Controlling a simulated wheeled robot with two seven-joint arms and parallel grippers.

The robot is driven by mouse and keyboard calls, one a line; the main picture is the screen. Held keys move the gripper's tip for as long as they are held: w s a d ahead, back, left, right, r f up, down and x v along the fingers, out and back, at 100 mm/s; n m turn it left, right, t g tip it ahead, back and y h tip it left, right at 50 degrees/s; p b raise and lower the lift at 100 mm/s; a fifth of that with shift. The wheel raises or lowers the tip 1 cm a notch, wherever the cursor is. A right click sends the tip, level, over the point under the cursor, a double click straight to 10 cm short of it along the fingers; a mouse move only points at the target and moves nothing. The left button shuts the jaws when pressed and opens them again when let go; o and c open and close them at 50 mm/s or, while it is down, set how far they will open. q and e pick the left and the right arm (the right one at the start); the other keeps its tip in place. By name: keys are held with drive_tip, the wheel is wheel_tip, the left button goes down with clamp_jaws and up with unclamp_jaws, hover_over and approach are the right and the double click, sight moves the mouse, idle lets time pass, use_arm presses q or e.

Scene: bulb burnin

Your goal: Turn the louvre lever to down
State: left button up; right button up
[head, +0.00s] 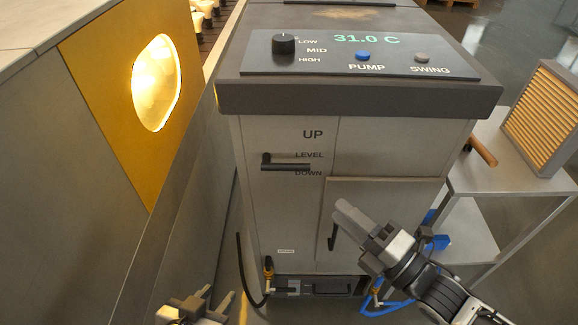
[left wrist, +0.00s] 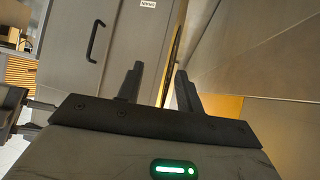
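The louvre lever (head: 288,165) is a black bar on the grey cabinet's front. It lies about horizontal, its end between the LEVEL and DOWN labels, with UP above. My left gripper (head: 211,302) is low at the bottom of the head view, below the lever and apart from it. Its two fingers stand apart with nothing between them, as the left wrist view (left wrist: 160,85) also shows. My right gripper (head: 352,218) is in front of the cabinet's lower door, below and right of the lever. Its fingers look closed together, with nothing seen held.
The cabinet top panel (head: 385,62) has a knob, a 31.0 C display and PUMP and SWING buttons. A black door handle (head: 333,237) sits beside my right gripper. A yellow panel with a lit window (head: 156,84) stands left. A side table (head: 510,165) holds a slatted filter (head: 545,118).

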sight(289, 165)
drive_tip(key=p+x, duration=0.1)
drive_tip(key=x, duration=1.3)
drive_tip(key=shift+w+a+r, duration=0.15)
drive_tip(key=shift+w, duration=0.1)
clamp_jaws()
